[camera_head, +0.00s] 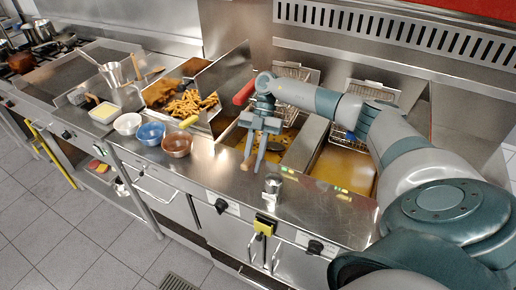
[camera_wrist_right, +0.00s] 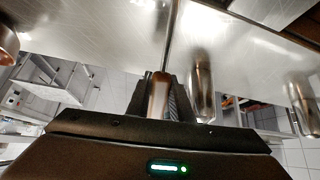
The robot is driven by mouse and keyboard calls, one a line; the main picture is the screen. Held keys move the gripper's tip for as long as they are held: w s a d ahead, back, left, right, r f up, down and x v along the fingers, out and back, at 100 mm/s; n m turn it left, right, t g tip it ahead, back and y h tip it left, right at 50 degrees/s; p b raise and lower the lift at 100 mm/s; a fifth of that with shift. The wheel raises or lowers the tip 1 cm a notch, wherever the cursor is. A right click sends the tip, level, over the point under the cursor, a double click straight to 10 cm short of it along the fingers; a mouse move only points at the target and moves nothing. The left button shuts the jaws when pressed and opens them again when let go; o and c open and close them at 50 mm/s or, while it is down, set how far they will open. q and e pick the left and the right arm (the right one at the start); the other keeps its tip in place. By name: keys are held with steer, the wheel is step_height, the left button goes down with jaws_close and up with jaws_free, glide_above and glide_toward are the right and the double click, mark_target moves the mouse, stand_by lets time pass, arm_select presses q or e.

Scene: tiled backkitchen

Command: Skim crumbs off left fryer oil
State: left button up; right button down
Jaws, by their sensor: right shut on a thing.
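The left fryer holds golden-brown oil (camera_head: 286,134), seen in the head view behind my right gripper. My right gripper (camera_head: 257,155) is at the front edge of this fryer, fingers pointing down. It is shut on the skimmer's handle (camera_head: 247,164); the handle (camera_wrist_right: 158,98) also shows between the fingers in the right wrist view, with a thin metal rod (camera_wrist_right: 173,40) running upward from it. A dark round shape (camera_head: 276,145) in the left oil looks like the skimmer's head. Crumbs are too small to tell. My left gripper is not in view.
The right fryer's oil (camera_head: 345,170) lies beyond a steel divider. Fry baskets hang behind both fryers. A red basket handle (camera_head: 243,92) juts out near my wrist. A steel cylinder (camera_head: 272,184) stands on the front counter. A fries tray (camera_head: 215,119) and several bowls are left.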

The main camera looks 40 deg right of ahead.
steer(key=shift+a+f, duration=0.25)
steer(key=shift+a, duration=0.4)
steer(key=shift+s+f+p, duration=0.2)
steer(key=shift+s+p, duration=0.05)
steer(key=shift+p, duration=0.6)
steer(key=shift+s+d+f+p, duration=0.15)
steer(key=shift+s+d+p, duration=0.15)
steer(key=shift+p, duration=0.1)
steer(key=shift+s+d, duration=0.15)
steer(key=shift+s, duration=0.05)
steer(key=shift+s+d+p, duration=0.5)
steer(key=shift+s, duration=0.35)
steer(key=shift+s+d, duration=0.2)
steer(key=shift+s, duration=0.3)
